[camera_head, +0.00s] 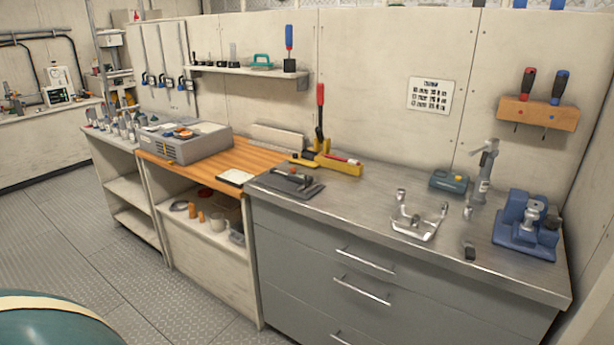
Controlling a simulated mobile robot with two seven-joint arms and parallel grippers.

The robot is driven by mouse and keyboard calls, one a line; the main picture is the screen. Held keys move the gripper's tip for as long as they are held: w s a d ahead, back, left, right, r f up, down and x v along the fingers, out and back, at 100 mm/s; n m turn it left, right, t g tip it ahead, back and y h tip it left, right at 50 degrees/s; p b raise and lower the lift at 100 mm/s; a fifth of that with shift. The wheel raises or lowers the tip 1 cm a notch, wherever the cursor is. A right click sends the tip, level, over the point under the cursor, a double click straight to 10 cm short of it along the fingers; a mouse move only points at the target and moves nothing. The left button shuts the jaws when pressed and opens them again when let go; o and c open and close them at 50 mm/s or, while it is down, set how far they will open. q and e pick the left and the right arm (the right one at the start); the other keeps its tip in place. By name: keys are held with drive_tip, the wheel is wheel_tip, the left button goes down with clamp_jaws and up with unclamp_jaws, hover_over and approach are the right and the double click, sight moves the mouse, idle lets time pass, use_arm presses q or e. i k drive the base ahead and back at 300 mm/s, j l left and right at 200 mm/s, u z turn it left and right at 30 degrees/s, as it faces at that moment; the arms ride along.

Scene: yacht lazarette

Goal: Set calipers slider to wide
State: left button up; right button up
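No plainly readable calipers show in the head view. A dark, long tool (292,177) lies on a dark grey mat (309,191) at the left end of the steel counter; it may be the calipers, but its jaws and slider are too small to make out. A silver metal piece with upright prongs (415,232) stands on the middle of the same counter; I cannot tell what it is. Neither of my grippers is in view.
A grey case (184,149) sits on the wooden top at left. A teal rounded object (50,325) is near bottom left.

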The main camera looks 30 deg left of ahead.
sight(298, 178)
drive_tip(key=i+j, duration=0.15)
drive_tip(key=j, duration=0.25)
drive_tip(key=i+j+z, duration=0.15)
drive_tip(key=j, duration=0.6)
drive_tip(key=i+j+z, duration=0.15)
drive_tip(key=j, duration=0.25)
